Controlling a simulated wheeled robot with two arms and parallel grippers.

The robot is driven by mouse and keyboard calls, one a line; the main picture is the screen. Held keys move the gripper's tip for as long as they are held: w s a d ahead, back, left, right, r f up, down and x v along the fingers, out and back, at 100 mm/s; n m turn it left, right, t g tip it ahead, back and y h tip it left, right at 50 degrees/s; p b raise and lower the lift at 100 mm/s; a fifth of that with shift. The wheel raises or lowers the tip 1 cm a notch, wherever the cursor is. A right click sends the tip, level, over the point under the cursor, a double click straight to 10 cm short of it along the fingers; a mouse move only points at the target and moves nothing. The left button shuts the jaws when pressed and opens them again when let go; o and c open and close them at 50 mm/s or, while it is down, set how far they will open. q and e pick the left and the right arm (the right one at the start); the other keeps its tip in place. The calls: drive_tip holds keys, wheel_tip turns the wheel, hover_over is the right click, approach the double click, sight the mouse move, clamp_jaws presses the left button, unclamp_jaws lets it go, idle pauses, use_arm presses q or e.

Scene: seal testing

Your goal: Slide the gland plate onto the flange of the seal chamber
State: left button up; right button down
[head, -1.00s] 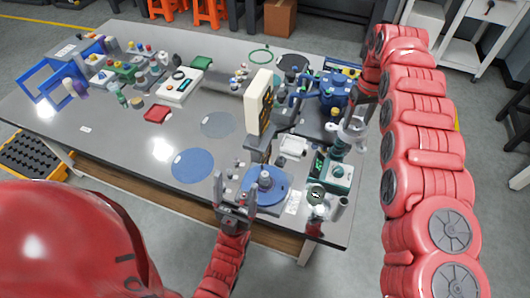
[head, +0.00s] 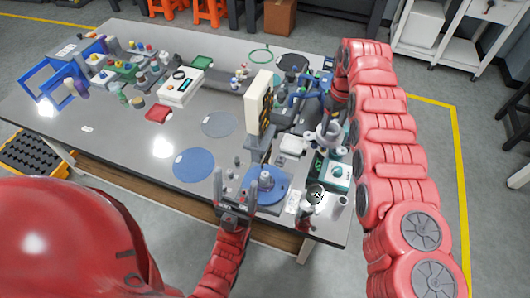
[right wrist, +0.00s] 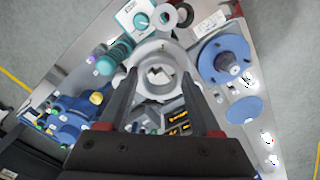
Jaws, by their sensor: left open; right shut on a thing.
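A pale grey ring-like piece, which I take to be the gland plate (head: 328,137), is held above the right side of the table. My right gripper (right wrist: 160,80) is shut on it, one finger on each side, and its central opening shows in the right wrist view. A blue round flange with a grey stub on top (head: 268,186), apparently the seal chamber, stands at the table's front right; it also shows in the right wrist view (right wrist: 224,58). The ring is apart from it. My left gripper (head: 235,184) is open and empty, just left of the blue flange.
A teal-and-white device (head: 336,174) stands below and right of the held ring. A cream upright panel (head: 259,103) rises behind the flange. A blue flat disc (head: 194,165) and a grey disc (head: 219,124) lie left, with bare table around them.

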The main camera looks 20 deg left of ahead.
sight(305, 137)
drive_tip(key=a, duration=0.1)
drive_tip(key=s+a+f+n, duration=0.1)
drive_tip(key=a+n+p, duration=0.1)
drive_tip(key=a, duration=0.1)
drive_tip(key=shift+s+f, duration=0.2)
drive_tip(key=shift+f, duration=0.2)
drive_tip(key=shift+s+a+f, duration=0.1)
drive_tip(key=shift+s+a, duration=0.1)
drive_tip(key=shift+a, duration=0.25)
drive_tip(key=shift+s+a+f+n+p, duration=0.2)
drive_tip(key=shift+s+a+f+n, duration=0.15)
drive_tip(key=shift+a, duration=0.25)
drive_tip(key=shift+s+a+f+n+p, duration=0.2)
drive_tip(key=shift+a+n, duration=0.25)
drive_tip(key=shift+a, duration=0.1)
drive_tip(key=shift+s+a+f+n, duration=0.8)
drive_tip(key=shift+s+a+f, duration=0.65)
drive_tip(key=shift+a, duration=0.25)
drive_tip(key=shift+s+a+f+n, duration=0.8)
drive_tip(key=shift+s+a+f, duration=0.45)
drive_tip(key=shift+s+a, duration=0.4)
drive_tip(key=shift+s+a+f+n, duration=0.8)
drive_tip(key=shift+s+a+f, duration=0.6)
drive_tip(key=shift+a, duration=0.4)
